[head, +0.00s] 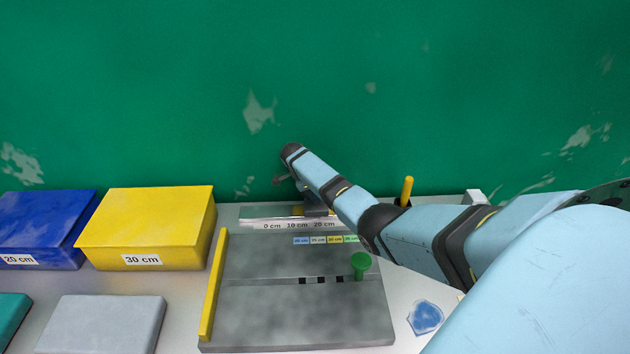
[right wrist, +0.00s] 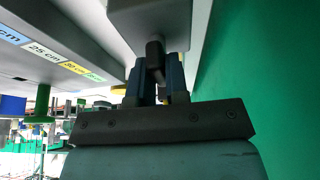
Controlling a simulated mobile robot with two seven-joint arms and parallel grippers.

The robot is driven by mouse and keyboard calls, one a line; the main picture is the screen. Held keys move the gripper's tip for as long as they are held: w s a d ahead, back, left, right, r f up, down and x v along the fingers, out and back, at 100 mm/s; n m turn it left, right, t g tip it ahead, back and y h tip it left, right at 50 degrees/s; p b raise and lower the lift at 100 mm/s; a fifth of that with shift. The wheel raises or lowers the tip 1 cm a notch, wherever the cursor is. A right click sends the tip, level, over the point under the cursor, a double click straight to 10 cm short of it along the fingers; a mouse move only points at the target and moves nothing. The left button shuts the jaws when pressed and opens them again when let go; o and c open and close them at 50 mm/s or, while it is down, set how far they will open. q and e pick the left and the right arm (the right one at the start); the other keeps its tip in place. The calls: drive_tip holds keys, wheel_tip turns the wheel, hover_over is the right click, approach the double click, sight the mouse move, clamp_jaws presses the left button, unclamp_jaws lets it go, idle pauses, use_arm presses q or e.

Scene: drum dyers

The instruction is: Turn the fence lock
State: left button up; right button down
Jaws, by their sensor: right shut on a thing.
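My right gripper (right wrist: 156,72) is shut on a small dark knob (right wrist: 155,52) under a grey block (right wrist: 150,16) in the right wrist view. I take this knob to be the fence lock, though no label shows on it. In the head view the right hand (head: 315,208) is at the back edge of the grey board (head: 290,325), by the white cm scale (head: 265,225). My arm hides most of the hand and the knob there. My left gripper is in neither view.
A green knob (head: 360,262) stands on the board's right part, and a yellow bar (head: 213,290) lies along its left edge. A yellow lever (head: 407,188) stands behind right. Yellow (head: 150,225) and blue (head: 45,225) boxes sit left. A green wall (head: 330,90) is close behind.

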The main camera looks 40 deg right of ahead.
drive_tip(key=c, duration=1.1)
unclamp_jaws()
drive_tip(key=shift+b+v, duration=0.85)
drive_tip(key=shift+v, duration=6.05)
